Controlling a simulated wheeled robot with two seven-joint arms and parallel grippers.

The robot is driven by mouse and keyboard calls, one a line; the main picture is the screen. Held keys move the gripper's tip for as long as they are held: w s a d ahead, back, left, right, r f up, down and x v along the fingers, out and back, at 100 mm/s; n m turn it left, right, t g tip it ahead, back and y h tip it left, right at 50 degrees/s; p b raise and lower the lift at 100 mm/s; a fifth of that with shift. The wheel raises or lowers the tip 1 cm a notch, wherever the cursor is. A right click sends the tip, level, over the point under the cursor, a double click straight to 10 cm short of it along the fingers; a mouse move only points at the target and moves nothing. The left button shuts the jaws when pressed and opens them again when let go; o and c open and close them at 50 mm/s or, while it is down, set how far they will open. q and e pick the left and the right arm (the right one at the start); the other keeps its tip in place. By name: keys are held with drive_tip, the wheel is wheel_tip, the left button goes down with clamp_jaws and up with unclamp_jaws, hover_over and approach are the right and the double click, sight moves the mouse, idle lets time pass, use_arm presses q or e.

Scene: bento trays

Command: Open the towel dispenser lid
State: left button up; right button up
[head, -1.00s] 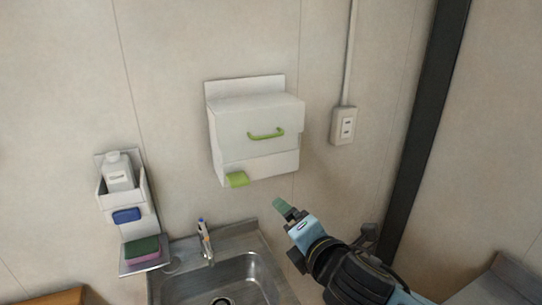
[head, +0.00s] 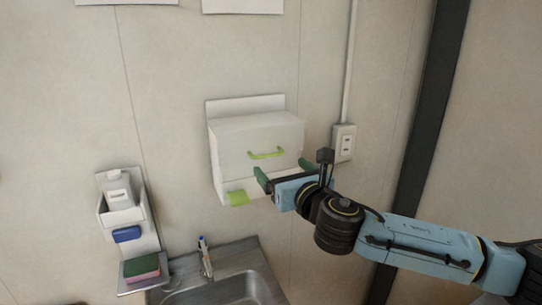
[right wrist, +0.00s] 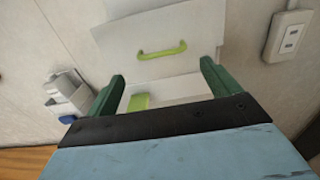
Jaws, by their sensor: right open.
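The white towel dispenser (head: 232,150) hangs on the wall above the sink. Its front lid, with a green handle (head: 266,154), looks shut. Green material (head: 238,197) sticks out at its lower left. My right gripper (head: 283,172) is in front of the dispenser's lower right, below and to the right of the handle. It is open and empty, with its green fingers spread. In the right wrist view the handle (right wrist: 162,51) lies ahead, beyond and between the fingertips, apart from them. My left gripper is not in view.
A steel sink (head: 230,290) with a faucet (head: 205,256) is below. A wall rack (head: 109,215) at the left holds a white bottle (head: 117,189) and sponges (head: 141,267). A wall outlet (head: 344,143) is right of the dispenser, close to my right gripper.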

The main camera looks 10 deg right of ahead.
sight(269, 156)
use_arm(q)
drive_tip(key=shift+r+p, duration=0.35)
use_arm(e)
drive_tip(key=shift+x, duration=3.55)
drive_tip(key=shift+c, duration=0.2)
